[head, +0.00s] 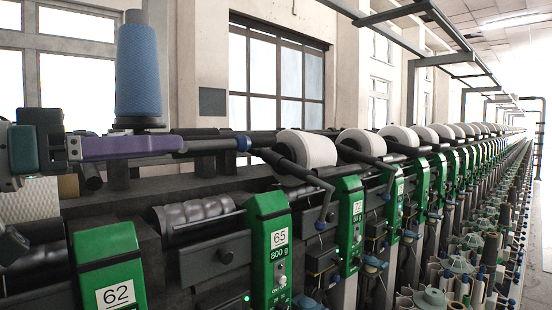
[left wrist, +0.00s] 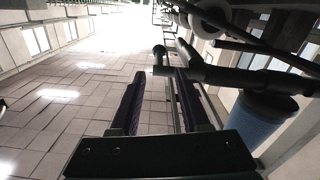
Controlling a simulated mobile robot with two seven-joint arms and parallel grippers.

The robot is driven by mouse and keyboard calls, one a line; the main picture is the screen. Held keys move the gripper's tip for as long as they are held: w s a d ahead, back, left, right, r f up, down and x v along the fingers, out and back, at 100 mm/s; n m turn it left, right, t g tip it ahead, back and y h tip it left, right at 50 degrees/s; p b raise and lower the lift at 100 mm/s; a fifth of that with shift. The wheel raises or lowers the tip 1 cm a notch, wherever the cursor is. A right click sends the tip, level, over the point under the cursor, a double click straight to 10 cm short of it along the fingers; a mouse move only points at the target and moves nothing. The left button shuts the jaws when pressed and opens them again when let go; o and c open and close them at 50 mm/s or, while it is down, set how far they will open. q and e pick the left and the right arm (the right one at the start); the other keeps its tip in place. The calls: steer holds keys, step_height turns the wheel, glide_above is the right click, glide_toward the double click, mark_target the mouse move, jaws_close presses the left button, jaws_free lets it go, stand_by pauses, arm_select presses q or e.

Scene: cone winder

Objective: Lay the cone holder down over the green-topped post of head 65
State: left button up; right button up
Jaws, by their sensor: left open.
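The green-topped post of head 65 (head: 268,245) stands upright at lower centre in the head view. The cone holder (head: 212,146) appears to be the dark, raised, roughly level arm with a blue joint behind that post; its dark bar also shows in the left wrist view (left wrist: 245,74). My left gripper (head: 180,143) reaches in from the left, its purple fingers near the bar's left end. In the left wrist view my gripper (left wrist: 160,76) has its fingers apart, with a dark round-ended rod between them. I cannot tell whether they touch it.
The bare ribbed drum (head: 194,212) lies left of the post. A blue cone (head: 138,72) stands upright behind my gripper. White cones (head: 307,149) and other green posts line the machine to the right. Head 62's post (head: 110,262) is at lower left.

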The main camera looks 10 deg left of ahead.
mark_target(233, 145)
arm_select(q)
steer(key=p+x, duration=0.1)
steer(key=x, duration=0.2)
steer(key=p+x, duration=0.2)
steer(key=x, duration=0.2)
steer(key=shift+w+d+r, duration=0.2)
steer(key=shift+w+d+f+p, duration=0.2)
steer(key=shift+w+d+p, duration=0.25)
steer(key=shift+w, duration=0.05)
steer(key=shift+c, duration=0.4)
jaws_close()
steer(key=shift+f, duration=0.15)
